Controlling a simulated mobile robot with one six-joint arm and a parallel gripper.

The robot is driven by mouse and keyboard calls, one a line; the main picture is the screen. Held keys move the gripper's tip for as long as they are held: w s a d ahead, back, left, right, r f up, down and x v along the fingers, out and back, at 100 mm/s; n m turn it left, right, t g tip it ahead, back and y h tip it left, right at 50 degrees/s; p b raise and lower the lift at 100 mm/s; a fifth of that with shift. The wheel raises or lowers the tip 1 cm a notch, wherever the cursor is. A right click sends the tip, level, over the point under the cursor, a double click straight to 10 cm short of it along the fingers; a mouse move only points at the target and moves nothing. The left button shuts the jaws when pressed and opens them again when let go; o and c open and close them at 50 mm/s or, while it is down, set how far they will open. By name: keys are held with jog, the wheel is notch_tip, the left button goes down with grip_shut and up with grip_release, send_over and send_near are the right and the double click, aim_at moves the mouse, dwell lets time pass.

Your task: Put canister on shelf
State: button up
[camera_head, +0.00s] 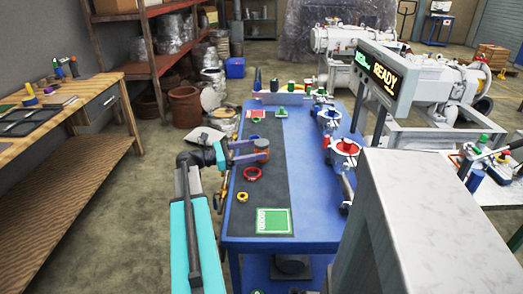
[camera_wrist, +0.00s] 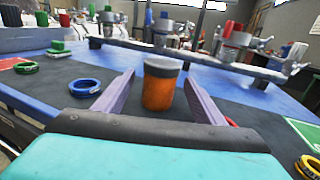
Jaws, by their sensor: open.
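The canister is a small upright orange cylinder with a grey-white top (camera_wrist: 160,92), standing on the dark mat. It also shows in the head view (camera_head: 262,147), near the left side of the blue table. My gripper (camera_head: 254,150) is open, with one finger on each side of the canister. In the wrist view my gripper (camera_wrist: 158,88) has visible gaps to the canister near the fingertips. A red-brown shelf rack (camera_head: 165,62) holding wrapped goods stands at the back left.
The blue worktable (camera_head: 318,222) has a lower shelf. A red ring (camera_head: 252,174), a yellow ring (camera_head: 243,197) and a green-white card (camera_head: 273,221) lie on its mat. Clamps and valves (camera_head: 343,150) line the right side. A wooden bench (camera_head: 75,115) stands left; floor between is clear.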

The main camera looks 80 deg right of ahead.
jog(key=c, duration=1.3)
jog(key=shift+r, duration=0.1)
jog(key=shift+r, duration=0.8)
notch_tip(320, 180, up, 2)
jog(key=w+a+r, duration=0.1)
jog(key=w+a, duration=1)
jog(key=shift+w, duration=0.3)
jog(key=shift+a+r, duration=0.1)
